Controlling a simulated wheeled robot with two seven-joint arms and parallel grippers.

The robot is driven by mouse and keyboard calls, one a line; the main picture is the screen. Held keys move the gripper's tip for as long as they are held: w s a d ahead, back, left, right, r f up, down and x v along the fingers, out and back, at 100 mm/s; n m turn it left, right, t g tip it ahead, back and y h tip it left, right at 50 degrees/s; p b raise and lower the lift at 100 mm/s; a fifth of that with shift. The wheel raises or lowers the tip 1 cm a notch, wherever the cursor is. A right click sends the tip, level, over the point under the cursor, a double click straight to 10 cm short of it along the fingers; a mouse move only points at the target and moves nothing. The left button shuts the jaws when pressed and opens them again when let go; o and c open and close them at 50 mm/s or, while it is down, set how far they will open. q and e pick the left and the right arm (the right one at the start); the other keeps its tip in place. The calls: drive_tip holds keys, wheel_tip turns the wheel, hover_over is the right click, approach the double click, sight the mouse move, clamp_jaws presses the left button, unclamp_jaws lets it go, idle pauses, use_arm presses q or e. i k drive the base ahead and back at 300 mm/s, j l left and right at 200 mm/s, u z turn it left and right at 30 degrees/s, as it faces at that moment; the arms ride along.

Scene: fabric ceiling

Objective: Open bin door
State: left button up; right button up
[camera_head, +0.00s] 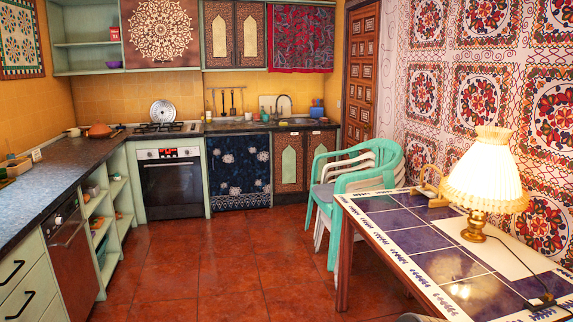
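No door in the head view is plainly marked as the bin door, and I cannot tell which one it is. Two patterned lower cabinet doors with pale green arched panels, a left one (290,163) and a right one (321,147), are shut under the back counter. A dark blue cloth with white flowers (239,172) hangs to their left and hides what is behind it. A brown-fronted appliance or cabinet door (72,258) at the left is shut. Neither of my grippers is in view.
Red tiled floor (215,265) is clear in the middle. Left are a long counter (60,170) and open shelves (105,215). An oven (171,183) stands at the back. Stacked chairs (350,185) and a tiled table (400,220) with a lit lamp (485,180) crowd the right.

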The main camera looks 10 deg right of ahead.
sight(288, 147)
drive_tip(key=i, duration=2.55)
drive_tip(key=i+z, duration=0.1)
drive_tip(key=i, duration=0.75)
drive_tip(key=i+z, duration=0.15)
drive_tip(key=i, duration=0.75)
drive_tip(key=i+j+z, duration=0.1)
drive_tip(key=i, duration=2.55)
drive_tip(key=i+z, duration=0.35)
drive_tip(key=i+j+z, duration=0.2)
drive_tip(key=i+z, duration=0.15)
drive_tip(key=i, duration=0.2)
drive_tip(key=i+l+z, duration=0.1)
drive_tip(key=i+z, duration=0.45)
drive_tip(key=z, duration=0.15)
drive_tip(key=i+z, duration=0.35)
drive_tip(key=u, duration=0.4)
drive_tip(key=k, duration=0.05)
